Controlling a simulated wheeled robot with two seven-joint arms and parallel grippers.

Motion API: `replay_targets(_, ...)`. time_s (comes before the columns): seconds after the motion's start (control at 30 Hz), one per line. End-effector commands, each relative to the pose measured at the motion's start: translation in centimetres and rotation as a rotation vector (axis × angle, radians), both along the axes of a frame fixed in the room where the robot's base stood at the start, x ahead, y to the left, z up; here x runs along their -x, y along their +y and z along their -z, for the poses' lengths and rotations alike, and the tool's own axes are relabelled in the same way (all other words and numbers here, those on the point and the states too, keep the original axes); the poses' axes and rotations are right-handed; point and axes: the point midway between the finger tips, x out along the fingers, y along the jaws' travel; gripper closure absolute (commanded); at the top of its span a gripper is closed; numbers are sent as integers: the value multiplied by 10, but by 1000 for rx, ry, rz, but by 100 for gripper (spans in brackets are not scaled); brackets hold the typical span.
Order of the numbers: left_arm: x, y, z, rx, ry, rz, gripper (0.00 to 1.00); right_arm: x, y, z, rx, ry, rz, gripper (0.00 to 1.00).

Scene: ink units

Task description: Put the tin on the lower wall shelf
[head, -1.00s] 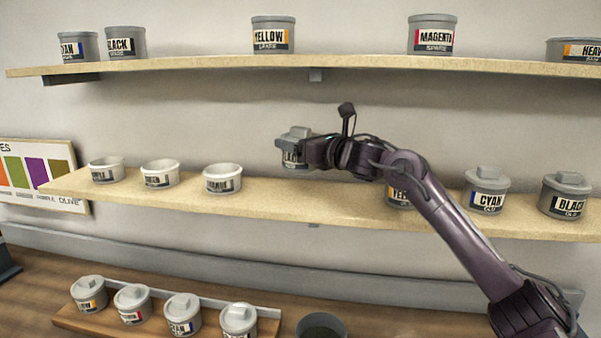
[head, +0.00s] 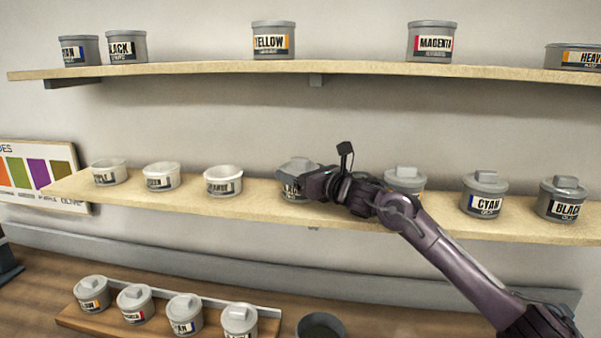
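A grey lidded tin (head: 297,180) is at the lower wall shelf (head: 258,201), between the open white tubs and the row of lidded tins. Its label is mostly hidden by my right gripper (head: 312,184), which reaches it from the right. The gripper appears shut on the tin, though its fingertips are hard to make out. The tin is upright, and its base looks level with the shelf top; I cannot tell whether it bears on the board. My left gripper is not in view.
Open white tubs (head: 223,181) stand left of the tin. Lidded tins, including yellow (head: 404,180), cyan (head: 484,195) and black (head: 562,199), stand right. The upper shelf (head: 370,67) runs above. A tray (head: 268,324) of tins and a dark pot (head: 321,327) are below.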

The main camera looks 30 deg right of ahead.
Motion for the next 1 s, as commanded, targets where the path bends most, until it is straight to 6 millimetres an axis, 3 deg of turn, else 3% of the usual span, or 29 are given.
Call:
replay_targets(0.03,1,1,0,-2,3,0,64,0,0,0,0,0,1,14)
replay_targets(0.13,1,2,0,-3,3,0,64,0,0,0,0,0,1,1)
replay_targets(0.53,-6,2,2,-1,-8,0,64,5,-3,0,2,-1,2,1)
replay_targets(1.0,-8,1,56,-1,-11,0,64,86,-25,6,8,3,3,1)
